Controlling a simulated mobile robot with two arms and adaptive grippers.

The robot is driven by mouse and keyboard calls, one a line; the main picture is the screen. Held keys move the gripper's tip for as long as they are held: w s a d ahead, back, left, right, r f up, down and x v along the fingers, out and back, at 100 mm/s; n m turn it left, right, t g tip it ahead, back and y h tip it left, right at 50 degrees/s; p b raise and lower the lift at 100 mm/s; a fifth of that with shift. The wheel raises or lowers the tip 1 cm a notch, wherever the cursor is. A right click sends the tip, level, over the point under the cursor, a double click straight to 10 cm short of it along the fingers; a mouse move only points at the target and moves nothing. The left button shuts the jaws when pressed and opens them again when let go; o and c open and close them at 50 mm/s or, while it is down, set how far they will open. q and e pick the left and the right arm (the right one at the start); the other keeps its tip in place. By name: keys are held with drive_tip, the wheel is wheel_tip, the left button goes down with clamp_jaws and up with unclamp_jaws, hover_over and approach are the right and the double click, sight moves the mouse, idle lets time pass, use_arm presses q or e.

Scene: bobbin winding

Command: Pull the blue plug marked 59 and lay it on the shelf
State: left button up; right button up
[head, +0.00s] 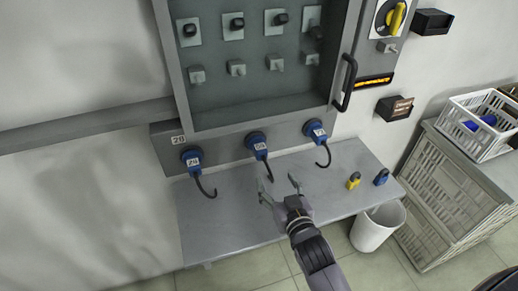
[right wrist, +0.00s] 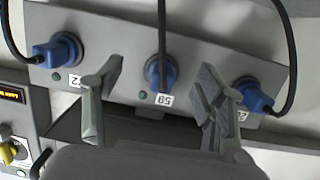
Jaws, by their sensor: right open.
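Three blue plugs with black cables sit in a row on a grey socket strip below the cabinet. The middle plug (head: 257,142) is the one marked 59; its label shows upside down in the right wrist view, beside the plug (right wrist: 160,72). The grey shelf (head: 225,225) lies below the strip. My right gripper (head: 281,188) is open and empty, over the shelf, just below and right of the middle plug. In the right wrist view its fingers (right wrist: 158,92) stand apart on either side of plug 59, without visible contact. My left gripper is not in view.
Other blue plugs sit left (head: 192,158) and right (head: 315,131) of the middle one. A yellow padlock (head: 354,181) and a blue padlock (head: 381,178) stand at the shelf's right end. A white bin (head: 376,230) and crates (head: 440,190) are further right. The shelf's left part is clear.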

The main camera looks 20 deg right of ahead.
sight(260, 149)
drive_tip(key=r, duration=0.1)
drive_tip(key=w+a+r+t, duration=0.1)
drive_tip(key=r+t, duration=0.1)
drive_tip(key=shift+w+a+r+y, duration=0.15)
drive_tip(key=shift+w+y, duration=0.15)
drive_tip(key=shift+w, duration=0.05)
drive_tip(key=shift+w, duration=0.55)
drive_tip(key=shift+w+a+b, duration=0.15)
drive_tip(key=shift+w+b, duration=0.75)
drive_tip(key=shift+w, duration=3.1)
drive_tip(key=shift+p, duration=0.45)
drive_tip(key=shift+c, duration=0.5)
